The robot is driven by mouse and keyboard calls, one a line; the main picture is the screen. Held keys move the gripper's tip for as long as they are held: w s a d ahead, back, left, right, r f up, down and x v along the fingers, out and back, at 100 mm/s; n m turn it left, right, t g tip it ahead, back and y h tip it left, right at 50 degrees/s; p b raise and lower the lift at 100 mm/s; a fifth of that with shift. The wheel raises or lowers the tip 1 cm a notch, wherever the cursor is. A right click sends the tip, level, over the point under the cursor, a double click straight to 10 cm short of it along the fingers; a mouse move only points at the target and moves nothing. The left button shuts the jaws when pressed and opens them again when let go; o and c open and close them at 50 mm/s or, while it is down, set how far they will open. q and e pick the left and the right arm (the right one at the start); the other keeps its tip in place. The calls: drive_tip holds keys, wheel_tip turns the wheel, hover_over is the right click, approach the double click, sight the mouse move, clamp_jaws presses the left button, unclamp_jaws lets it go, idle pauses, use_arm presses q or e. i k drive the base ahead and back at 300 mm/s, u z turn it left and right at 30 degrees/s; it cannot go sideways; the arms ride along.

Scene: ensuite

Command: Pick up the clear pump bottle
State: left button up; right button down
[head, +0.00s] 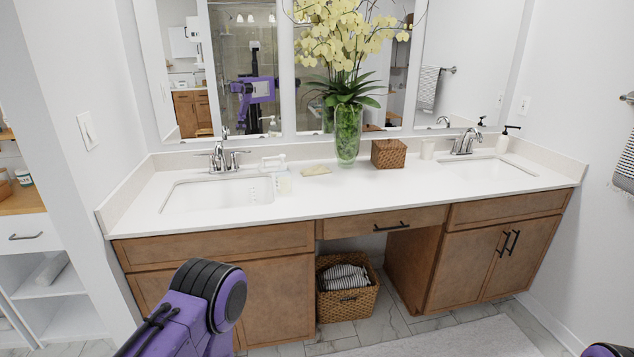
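Part of my purple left arm shows at the bottom, in front of the left cabinet, well below and nearer than the bottle. Only a sliver of my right arm shows at the bottom right corner. Neither gripper is in view.
A basket (345,305) sits in the open space below.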

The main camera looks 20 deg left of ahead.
sight(283, 177)
drive_tip(key=z, duration=0.35)
drive_tip(key=i, duration=0.85)
